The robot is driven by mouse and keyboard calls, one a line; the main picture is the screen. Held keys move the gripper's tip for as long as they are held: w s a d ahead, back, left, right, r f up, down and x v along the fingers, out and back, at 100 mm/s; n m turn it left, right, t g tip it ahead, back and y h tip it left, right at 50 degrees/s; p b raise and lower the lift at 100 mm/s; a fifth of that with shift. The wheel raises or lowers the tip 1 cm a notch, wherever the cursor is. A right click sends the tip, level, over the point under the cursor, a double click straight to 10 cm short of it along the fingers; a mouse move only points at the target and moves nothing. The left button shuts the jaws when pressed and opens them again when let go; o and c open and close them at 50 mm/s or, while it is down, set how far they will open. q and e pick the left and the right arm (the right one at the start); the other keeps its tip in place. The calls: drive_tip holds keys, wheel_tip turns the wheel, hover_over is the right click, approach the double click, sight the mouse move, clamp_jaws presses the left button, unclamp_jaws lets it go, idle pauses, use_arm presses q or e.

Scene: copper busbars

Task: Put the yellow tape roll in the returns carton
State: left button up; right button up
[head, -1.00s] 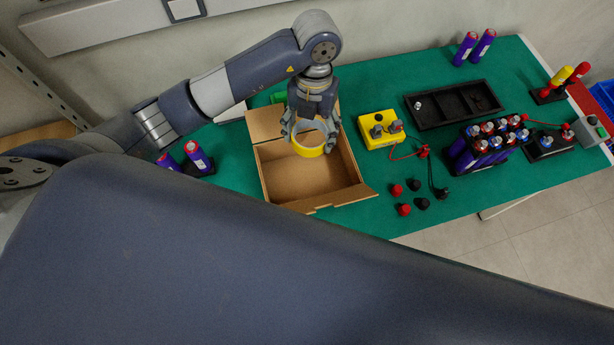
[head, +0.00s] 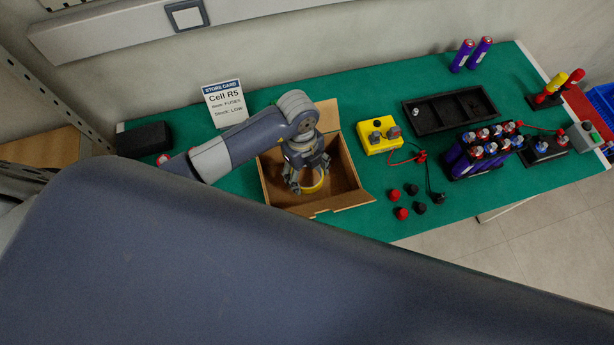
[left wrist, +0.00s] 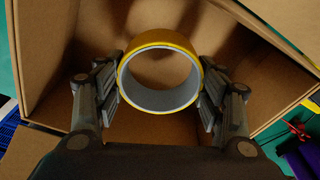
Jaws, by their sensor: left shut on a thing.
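The yellow tape roll (head: 314,182) is held in my left gripper (head: 306,178), inside the open returns carton (head: 347,178). In the left wrist view the roll (left wrist: 160,39) sits between the two fingers of the left gripper (left wrist: 160,90), which touch it on both sides. The carton's brown walls and floor (left wrist: 155,130) surround it there. I cannot tell whether the roll touches the carton floor. My right gripper is not in view.
A yellow box with knobs (head: 379,134) stands just right of the carton, with red and black caps (head: 402,213) in front. A black tray (head: 450,110) and purple cells (head: 485,150) are farther right. A store card (head: 225,103) stands behind the arm.

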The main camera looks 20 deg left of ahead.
sight(307, 185)
use_arm(q)
drive_tip(key=shift+f, duration=1.75)
drive_tip(key=shift+f, duration=0.1)
drive_tip(key=o, duration=1.1)
drive_tip(key=shift+o, duration=0.2)
wheel_tip(307, 185, up, 12)
drive_tip(key=a+b, duration=0.1)
drive_tip(key=shift+w+a, duration=0.15)
drive_tip(key=shift+w, duration=0.15)
